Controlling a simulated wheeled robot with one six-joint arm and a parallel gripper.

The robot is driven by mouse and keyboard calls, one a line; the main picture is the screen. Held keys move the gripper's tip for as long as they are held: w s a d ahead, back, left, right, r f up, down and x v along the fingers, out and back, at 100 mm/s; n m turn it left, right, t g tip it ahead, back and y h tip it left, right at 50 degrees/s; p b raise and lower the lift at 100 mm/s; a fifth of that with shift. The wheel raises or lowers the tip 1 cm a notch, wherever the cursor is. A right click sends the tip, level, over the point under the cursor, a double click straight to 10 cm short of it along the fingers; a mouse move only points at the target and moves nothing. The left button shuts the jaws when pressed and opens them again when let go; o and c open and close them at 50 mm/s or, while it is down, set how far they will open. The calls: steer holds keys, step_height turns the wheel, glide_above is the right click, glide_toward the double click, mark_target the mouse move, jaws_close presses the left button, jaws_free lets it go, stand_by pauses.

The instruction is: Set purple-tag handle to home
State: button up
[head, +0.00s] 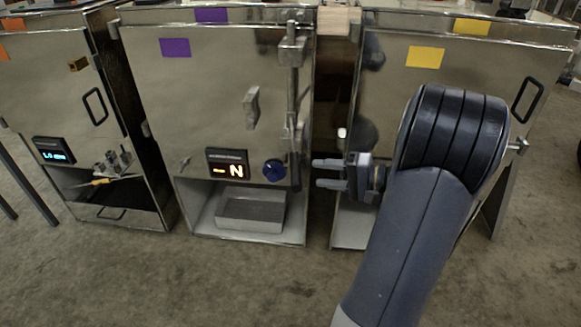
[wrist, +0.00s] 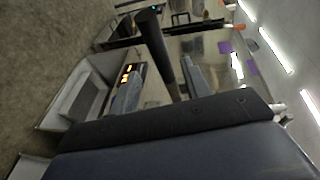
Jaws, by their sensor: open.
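The purple-tag trailer (head: 215,95) stands in the middle of the head view, with purple tags (head: 175,47) on its front. Its long handle (head: 293,100) hangs down along the right edge of the door, with a dark grip (head: 296,172) at the lower end. My gripper (head: 318,173) is open and empty just right of that grip, fingers pointing left. In the wrist view the dark grip (wrist: 155,45) shows between the two open fingers (wrist: 160,86); I cannot tell whether they touch it.
The trailer carries a lit display (head: 228,164) reading N, a blue knob (head: 274,170), a grey latch (head: 252,107) and a tray (head: 250,210) in its lower bay. A yellow-tag trailer (head: 400,95) stands right, an orange-tag one (head: 50,90) left. The floor in front is clear.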

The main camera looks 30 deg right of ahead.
mark_target(294, 149)
steer(key=x, duration=0.9)
steer(key=shift+w+a+b, duration=0.15)
steer(key=shift+w+b, duration=0.05)
steer(key=shift+b, duration=0.2)
steer(key=shift+f, duration=0.1)
steer(key=shift+c, duration=0.6)
jaws_close()
